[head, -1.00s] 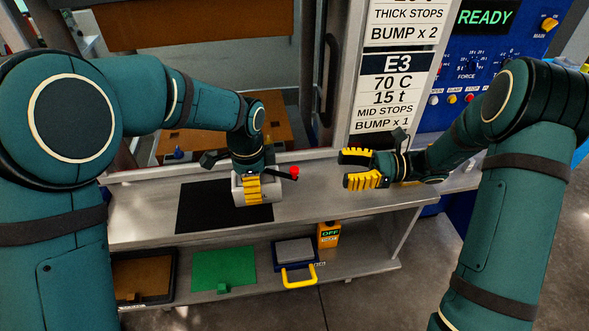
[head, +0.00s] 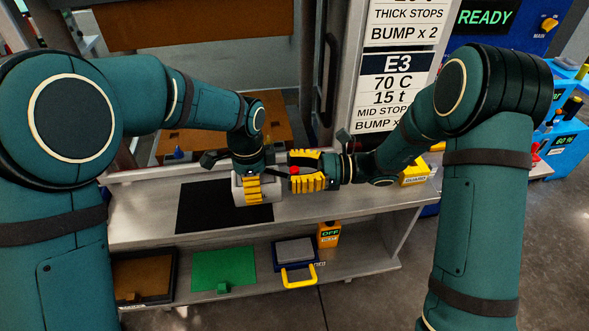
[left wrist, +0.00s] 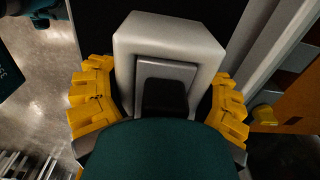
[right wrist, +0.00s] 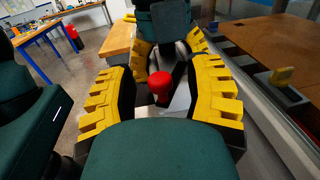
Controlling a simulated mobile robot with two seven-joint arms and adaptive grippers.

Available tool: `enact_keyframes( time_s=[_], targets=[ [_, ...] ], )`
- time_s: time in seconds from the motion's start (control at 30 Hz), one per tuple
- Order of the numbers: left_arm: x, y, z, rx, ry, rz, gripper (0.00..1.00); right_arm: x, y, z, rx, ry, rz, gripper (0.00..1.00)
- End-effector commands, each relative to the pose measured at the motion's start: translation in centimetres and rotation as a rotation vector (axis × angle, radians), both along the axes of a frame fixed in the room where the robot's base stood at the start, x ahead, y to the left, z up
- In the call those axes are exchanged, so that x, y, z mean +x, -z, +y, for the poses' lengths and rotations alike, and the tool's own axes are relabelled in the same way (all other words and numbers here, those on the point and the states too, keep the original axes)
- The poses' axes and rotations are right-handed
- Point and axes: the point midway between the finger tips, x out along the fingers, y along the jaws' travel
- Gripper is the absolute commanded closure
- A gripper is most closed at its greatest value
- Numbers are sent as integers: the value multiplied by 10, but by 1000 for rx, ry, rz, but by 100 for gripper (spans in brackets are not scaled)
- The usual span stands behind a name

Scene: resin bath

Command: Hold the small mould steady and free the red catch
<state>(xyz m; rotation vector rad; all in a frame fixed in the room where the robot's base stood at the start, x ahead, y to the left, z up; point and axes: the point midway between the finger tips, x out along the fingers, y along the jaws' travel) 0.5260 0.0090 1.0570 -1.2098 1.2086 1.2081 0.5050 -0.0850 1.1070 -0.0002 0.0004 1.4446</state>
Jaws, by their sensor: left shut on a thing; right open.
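The small mould (head: 240,196) is a light grey block on the grey shelf, at the right part of a black mat. My left gripper (head: 252,188) is shut on it from above; in the left wrist view the yellow fingers (left wrist: 162,100) press both sides of the mould (left wrist: 170,38). The red catch (head: 294,170) is a red knob on a dark lever at the mould's right side. My right gripper (head: 298,172) is open around it. In the right wrist view the red catch (right wrist: 160,84) stands between the open yellow fingers (right wrist: 166,95), with gaps on both sides.
The black mat (head: 195,208) lies on the upper shelf (head: 335,197). Below are a green mat (head: 222,268), a tray with a yellow handle (head: 298,278) and an orange box reading OFF (head: 329,235). A yellow GUARD box (head: 414,174) stands right of my right gripper.

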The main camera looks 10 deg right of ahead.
Motion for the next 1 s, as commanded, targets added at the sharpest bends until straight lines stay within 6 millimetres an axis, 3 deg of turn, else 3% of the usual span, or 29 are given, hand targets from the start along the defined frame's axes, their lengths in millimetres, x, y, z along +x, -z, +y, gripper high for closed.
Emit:
enact_keyframes(
  time_s=[0.13, 0.2, 0.3, 0.67, 1.0],
  targets=[
    [0, 0, 0, 0, -1, 0, 72, 0, 0, 0, 0, 0, 0, 46],
    [0, 0, 0, 0, -1, 0, 72, 0, 0, 0, 0, 0, 0, 71],
    [0, 0, 0, 0, -1, 0, 72, 0, 0, 0, 0, 0, 0, 100],
    [0, 0, 0, 1, -1, 1, 72, -1, 0, 0, 2, 27, -1, 100],
    [0, 0, 0, 1, -1, 1, 72, -8, -1, 5, 6, 229, 0, 100]
  ],
)
